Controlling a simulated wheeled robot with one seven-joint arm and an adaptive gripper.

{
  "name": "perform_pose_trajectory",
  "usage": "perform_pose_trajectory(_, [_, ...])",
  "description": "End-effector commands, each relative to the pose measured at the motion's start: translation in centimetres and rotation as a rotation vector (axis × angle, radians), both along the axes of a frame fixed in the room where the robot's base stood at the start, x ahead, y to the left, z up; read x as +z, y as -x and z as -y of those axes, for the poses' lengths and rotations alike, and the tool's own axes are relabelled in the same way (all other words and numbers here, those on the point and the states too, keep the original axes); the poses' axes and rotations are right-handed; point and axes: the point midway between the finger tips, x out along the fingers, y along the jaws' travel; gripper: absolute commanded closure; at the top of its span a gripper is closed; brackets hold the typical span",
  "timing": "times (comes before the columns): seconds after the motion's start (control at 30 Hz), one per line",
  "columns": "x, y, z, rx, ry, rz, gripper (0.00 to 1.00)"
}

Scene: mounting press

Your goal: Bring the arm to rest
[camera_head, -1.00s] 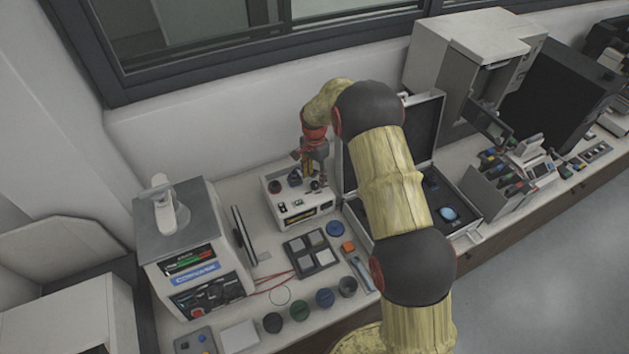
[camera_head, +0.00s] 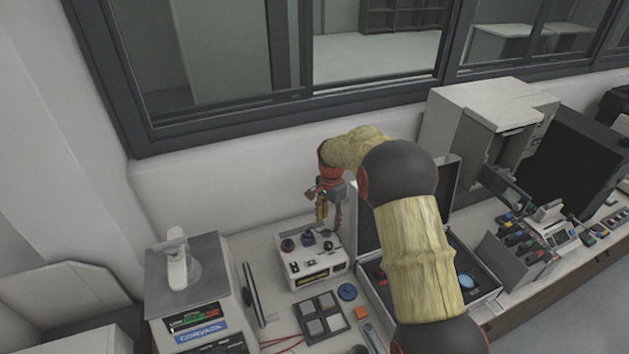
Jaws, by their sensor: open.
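My gripper (camera_head: 329,218) points down just above the back right part of a white box-shaped device with dark knobs (camera_head: 311,262), which looks like the mounting press. Its fingers are apart and nothing shows between them. My arm reaches from the lower right up and over to the gripper. It hides part of the open case behind it. I cannot tell from this view how large the gap between the fingertips and the device is.
A large instrument (camera_head: 190,290) stands at the left. The open case (camera_head: 477,283) is right. A window and wall are behind.

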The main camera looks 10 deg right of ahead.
Motion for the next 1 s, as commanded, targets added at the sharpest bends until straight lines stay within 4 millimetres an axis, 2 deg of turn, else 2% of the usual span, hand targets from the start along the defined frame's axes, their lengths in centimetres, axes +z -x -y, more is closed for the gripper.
perform_pose_trajectory(0.17, [0.0, 0.0, 0.0, 0.019, 0.0, 0.0, 0.56])
perform_pose_trajectory(0.37, [-0.5, 0.4, 0.0, 0.17, -0.001, -0.007, 0.56])
perform_pose_trajectory(0.5, [-2.5, 3.9, 0.0, 0.328, -0.011, -0.069, 0.56])
perform_pose_trajectory(0.57, [-2.2, 5.6, 0.0, 0.394, -0.016, -0.082, 0.56])
perform_pose_trajectory(0.77, [0.2, 10.3, 0.0, 0.573, -0.026, -0.088, 0.56])
perform_pose_trajectory(1.0, [4.1, 16.5, 0.0, 0.757, -0.02, -0.05, 0.56])
